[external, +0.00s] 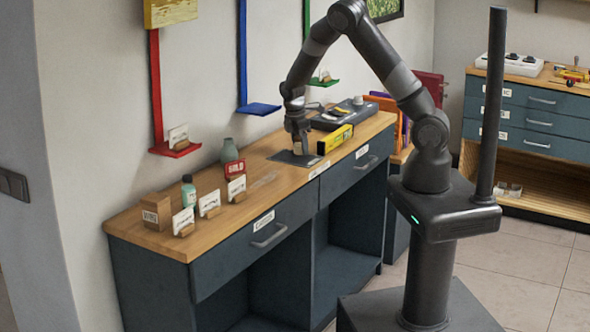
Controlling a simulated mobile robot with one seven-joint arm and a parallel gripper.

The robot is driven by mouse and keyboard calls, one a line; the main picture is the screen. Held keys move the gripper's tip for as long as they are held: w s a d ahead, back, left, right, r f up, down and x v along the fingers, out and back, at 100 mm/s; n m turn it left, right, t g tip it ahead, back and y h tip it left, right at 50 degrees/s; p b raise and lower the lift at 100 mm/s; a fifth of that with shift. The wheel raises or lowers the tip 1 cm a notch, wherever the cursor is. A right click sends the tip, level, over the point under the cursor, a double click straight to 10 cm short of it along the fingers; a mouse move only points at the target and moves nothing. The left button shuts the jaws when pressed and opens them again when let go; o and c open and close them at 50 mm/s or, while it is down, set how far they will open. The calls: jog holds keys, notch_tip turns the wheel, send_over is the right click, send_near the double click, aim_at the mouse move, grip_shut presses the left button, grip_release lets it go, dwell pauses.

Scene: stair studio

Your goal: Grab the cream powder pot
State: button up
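My gripper (298,145) points down over a dark mat (281,157) on the wooden counter. A small pale cream patch shows at its fingertips; it may be the cream powder pot, but it is too small and too covered by the fingers to be sure. I cannot tell whether the fingers are apart or closed on it. Another small pale round thing (358,101) sits on a dark grey device (343,114) at the back of the counter; I cannot tell whether it is a pot.
A yellow box (336,139) lies just right of my gripper. Coloured wall shelves hang behind.

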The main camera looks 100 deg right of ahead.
jog(key=c, duration=0.7)
